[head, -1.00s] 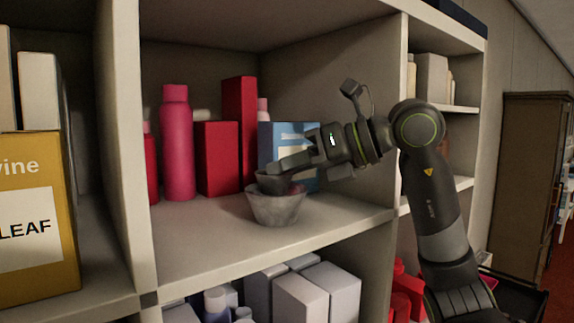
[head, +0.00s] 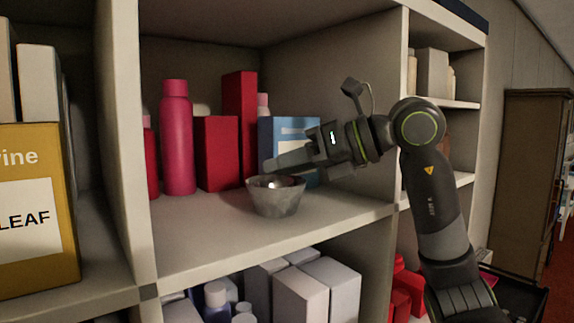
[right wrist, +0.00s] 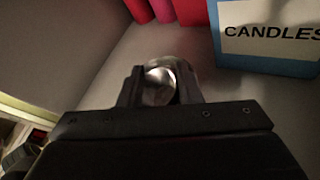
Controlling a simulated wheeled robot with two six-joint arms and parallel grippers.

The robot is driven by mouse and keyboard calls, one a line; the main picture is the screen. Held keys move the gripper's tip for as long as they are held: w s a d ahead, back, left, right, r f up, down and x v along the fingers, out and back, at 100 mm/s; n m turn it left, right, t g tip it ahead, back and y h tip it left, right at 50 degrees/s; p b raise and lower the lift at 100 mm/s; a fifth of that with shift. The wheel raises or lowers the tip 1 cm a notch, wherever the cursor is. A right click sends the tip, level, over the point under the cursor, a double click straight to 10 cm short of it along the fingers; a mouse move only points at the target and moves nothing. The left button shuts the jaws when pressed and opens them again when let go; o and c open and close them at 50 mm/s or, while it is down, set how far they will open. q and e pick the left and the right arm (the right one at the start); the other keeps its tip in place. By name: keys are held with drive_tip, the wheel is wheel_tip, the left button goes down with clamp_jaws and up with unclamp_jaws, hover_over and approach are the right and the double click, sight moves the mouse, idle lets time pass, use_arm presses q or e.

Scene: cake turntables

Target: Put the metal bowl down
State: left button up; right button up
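The metal bowl (head: 276,198) is small, grey and flared. It stands upright on the middle shelf, near its front edge, in the head view. It also shows beyond my fingers in the right wrist view (right wrist: 160,84). My right gripper (head: 272,166) is just above the bowl's rim, with its fingers pointing left. In the right wrist view the fingers of this gripper (right wrist: 159,92) are apart, with the bowl seen through the gap. It holds nothing. My left gripper is not in view.
Behind the bowl are a pink bottle (head: 177,138), red boxes (head: 216,153) and a blue box marked CANDLES (right wrist: 262,35). The shelf (head: 205,240) is bare to the left and front of the bowl. A divider (head: 370,110) stands at the right.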

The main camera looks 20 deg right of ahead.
drive_tip(key=shift+d+r, duration=0.1)
drive_tip(key=shift+r, duration=0.5)
drive_tip(key=shift+s+d+r+b, duration=0.1)
drive_tip(key=shift+s+d+b, duration=0.35)
drive_tip(key=shift+d+b, duration=0.2)
drive_tip(key=shift+s+d+b, duration=0.4)
drive_tip(key=shift+d+b, duration=0.2)
drive_tip(key=b+v, duration=0.3)
drive_tip(key=v, duration=0.6)
drive_tip(key=shift+a+r, duration=0.2)
drive_tip(key=shift+r, duration=0.1)
